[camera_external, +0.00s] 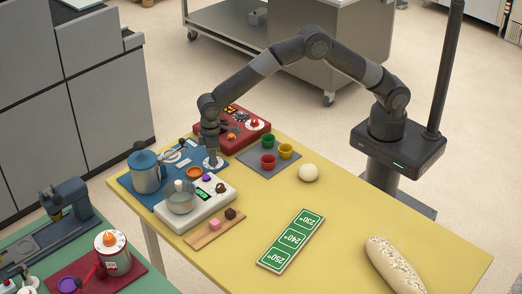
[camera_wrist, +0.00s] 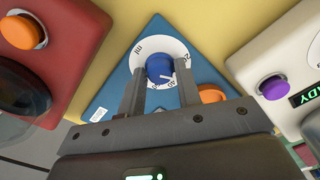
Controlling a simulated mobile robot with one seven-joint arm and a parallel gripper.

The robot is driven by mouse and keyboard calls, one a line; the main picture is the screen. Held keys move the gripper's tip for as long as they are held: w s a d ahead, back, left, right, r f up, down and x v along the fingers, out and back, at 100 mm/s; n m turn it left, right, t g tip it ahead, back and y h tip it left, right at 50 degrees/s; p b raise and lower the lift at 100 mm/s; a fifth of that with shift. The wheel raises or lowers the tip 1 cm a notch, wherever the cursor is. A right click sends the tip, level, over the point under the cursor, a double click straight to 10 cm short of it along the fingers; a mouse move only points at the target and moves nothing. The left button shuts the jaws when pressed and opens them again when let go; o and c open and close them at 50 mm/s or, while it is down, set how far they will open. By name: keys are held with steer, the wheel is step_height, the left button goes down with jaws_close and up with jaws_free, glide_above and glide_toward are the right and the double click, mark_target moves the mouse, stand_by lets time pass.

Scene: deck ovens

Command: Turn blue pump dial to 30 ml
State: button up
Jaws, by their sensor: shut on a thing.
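In the wrist view the blue dial knob (camera_wrist: 160,68) sits on a white round scale (camera_wrist: 178,48) with "ml" and small numbers, on a blue base (camera_wrist: 118,78). A light pointer mark shows on the knob, toward its lower right; the number it meets is too small to read. My gripper (camera_wrist: 160,80) reaches the knob with one finger on each side and is shut on it. In the external view my gripper (camera_external: 211,152) points down over the dial's white scale (camera_external: 213,163) at the right end of the blue pump unit (camera_external: 165,192). The knob is hidden there.
The red unit (camera_external: 262,127) stands close behind, and the white scale unit (camera_external: 219,198) with a bowl close in front. An orange button (camera_wrist: 212,93) sits near the knob. A tray with coloured cups (camera_external: 268,161) and a dough ball (camera_external: 308,173) lie to the right.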

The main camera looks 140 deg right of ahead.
steer(key=shift+m, duration=0.6)
steer(key=o, duration=1)
steer(key=shift+c, duration=0.2)
steer(key=shift+r, duration=0.1)
step_height(320, 180, up, 11)
